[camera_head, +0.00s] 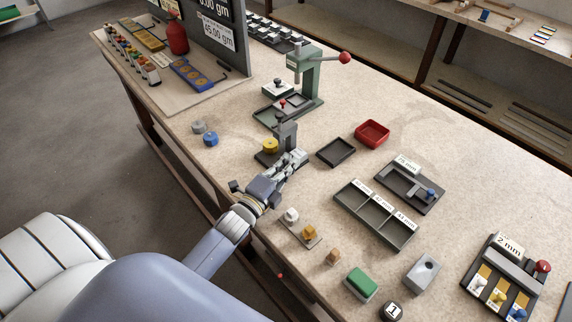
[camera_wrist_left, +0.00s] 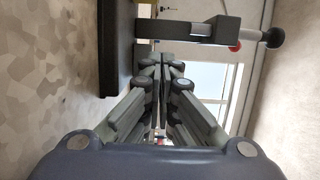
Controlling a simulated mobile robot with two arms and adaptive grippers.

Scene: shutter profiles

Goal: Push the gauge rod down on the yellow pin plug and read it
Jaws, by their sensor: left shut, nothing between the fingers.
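The yellow pin plug (camera_head: 270,146) stands on the base of a small dark gauge stand (camera_head: 288,134) near the middle of the table. A thin rod with a red knob (camera_head: 282,103) shows above the stand's arm; I take it for the gauge rod, and its lower end is hard to make out. My left gripper (camera_head: 302,156) is shut and empty, just right of the stand and low beside it. Its closed fingers also show in the left wrist view (camera_wrist_left: 163,60), with nothing between them. I cannot tell whether it touches the stand. No reading is legible. My right gripper is out of view.
A green press (camera_head: 310,75) with a red-knobbed lever stands behind the stand. A dark tray (camera_head: 336,152) and a red bin (camera_head: 372,133) lie to the right. A three-part labelled tray (camera_head: 375,222) and small blocks are nearer. Grey and blue plugs (camera_head: 205,132) stand left.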

